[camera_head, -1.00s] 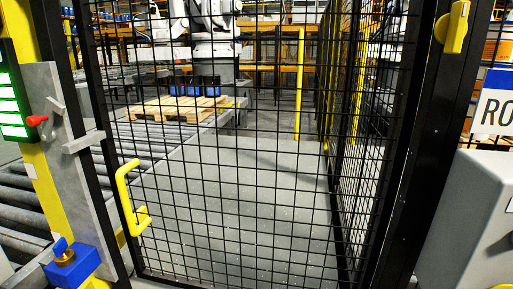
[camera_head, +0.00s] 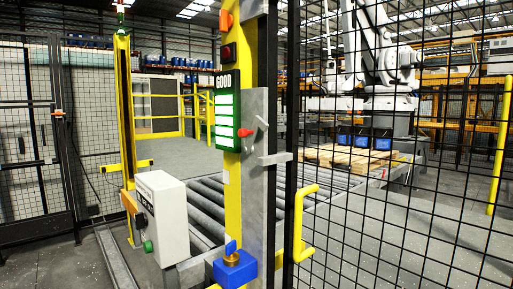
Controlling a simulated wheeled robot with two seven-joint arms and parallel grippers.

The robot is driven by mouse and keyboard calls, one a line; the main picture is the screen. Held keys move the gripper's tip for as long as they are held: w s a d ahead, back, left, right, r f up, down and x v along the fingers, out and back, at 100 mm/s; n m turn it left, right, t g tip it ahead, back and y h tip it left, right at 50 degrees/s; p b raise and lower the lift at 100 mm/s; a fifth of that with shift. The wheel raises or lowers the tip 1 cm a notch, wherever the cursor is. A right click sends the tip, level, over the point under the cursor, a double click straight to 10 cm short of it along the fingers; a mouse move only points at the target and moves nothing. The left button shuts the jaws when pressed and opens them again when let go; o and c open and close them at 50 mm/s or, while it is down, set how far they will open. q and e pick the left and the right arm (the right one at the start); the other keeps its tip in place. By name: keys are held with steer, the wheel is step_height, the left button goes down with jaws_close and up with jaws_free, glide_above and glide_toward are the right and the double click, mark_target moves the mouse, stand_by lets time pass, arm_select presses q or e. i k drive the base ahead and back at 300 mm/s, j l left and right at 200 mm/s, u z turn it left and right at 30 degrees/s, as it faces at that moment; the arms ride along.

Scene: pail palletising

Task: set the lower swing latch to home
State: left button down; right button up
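A grey metal plate (camera_head: 258,200) is fixed to the yellow post (camera_head: 233,190) beside the mesh gate (camera_head: 400,215). A small latch lever with a red knob (camera_head: 244,132) sits on this plate, and a grey bracket (camera_head: 275,158) sticks out just below it from the gate's frame. I cannot tell whether the lever engages the bracket. A blue block with a brass-coloured part and a blue key-like tab (camera_head: 235,268) is low on the post. An orange piece (camera_head: 226,20) is near the post's top. Neither of my grippers is in view.
The gate has a yellow handle (camera_head: 304,222). A white box with a green button (camera_head: 160,215) stands left of the roller conveyor (camera_head: 207,212). A wooden pallet (camera_head: 345,158) with blue pails (camera_head: 362,141) is behind the mesh.

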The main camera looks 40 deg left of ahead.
mark_target(258, 123)
steer(key=u, duration=0.45)
steer(key=j+u, duration=0.2)
steer(key=u, duration=0.2)
steer(key=k+j+u, duration=0.1)
steer(key=u, duration=0.35)
steer(key=i+j, duration=0.3)
steer(key=j, duration=0.2)
steer(key=i+j, duration=0.3)
steer(key=j, duration=0.2)
steer(key=i+j+u, duration=0.1)
steer(key=i+j, duration=0.2)
steer(key=j, duration=0.2)
